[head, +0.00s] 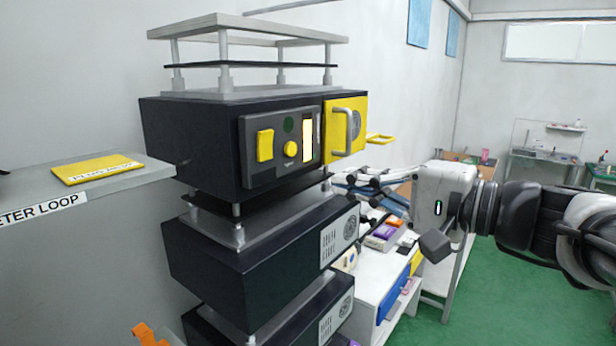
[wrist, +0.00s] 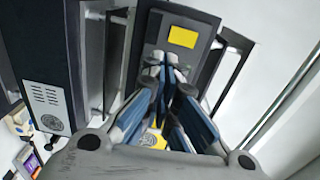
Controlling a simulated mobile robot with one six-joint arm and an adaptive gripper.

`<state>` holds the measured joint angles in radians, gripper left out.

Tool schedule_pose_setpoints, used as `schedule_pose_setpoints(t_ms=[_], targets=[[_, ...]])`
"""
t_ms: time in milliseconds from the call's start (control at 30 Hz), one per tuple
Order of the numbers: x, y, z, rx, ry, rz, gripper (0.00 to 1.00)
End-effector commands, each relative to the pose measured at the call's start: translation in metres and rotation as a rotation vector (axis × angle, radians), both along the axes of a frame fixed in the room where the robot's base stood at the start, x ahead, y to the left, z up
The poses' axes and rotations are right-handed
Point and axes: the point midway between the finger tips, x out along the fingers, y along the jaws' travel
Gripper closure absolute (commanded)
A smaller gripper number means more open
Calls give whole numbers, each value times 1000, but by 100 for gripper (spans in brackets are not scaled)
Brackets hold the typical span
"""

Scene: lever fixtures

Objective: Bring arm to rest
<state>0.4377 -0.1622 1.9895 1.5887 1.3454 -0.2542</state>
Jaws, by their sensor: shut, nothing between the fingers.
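My gripper (head: 348,184) reaches in from the right in the head view, level and pointing left. Its fingers are shut and empty. It is in front of the rack, to the right of and below the yellow panel with a grey handle (head: 345,132), and appears apart from it. In the wrist view my gripper (wrist: 165,68) shows blue-padded fingers with their tips close together. Beyond the tips is a dark unit with a yellow patch (wrist: 183,37); I cannot tell the distance to it.
A stack of black units (head: 190,142) stands at the centre left. A grey shelf (head: 125,182) with a yellow booklet (head: 97,168) is at the left. A white bench with boxes (head: 384,234) lies below my gripper. Green floor (head: 480,310) is clear at the lower right.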

Motion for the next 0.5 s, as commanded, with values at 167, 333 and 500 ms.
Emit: schedule_pose_setpoints(t_ms=[167, 333, 500], targets=[[-6, -7, -1, 0, 0, 0, 100], [-6, -7, -1, -1, 1, 1, 100], [-7, -4, -5, -8, 8, 7, 100]])
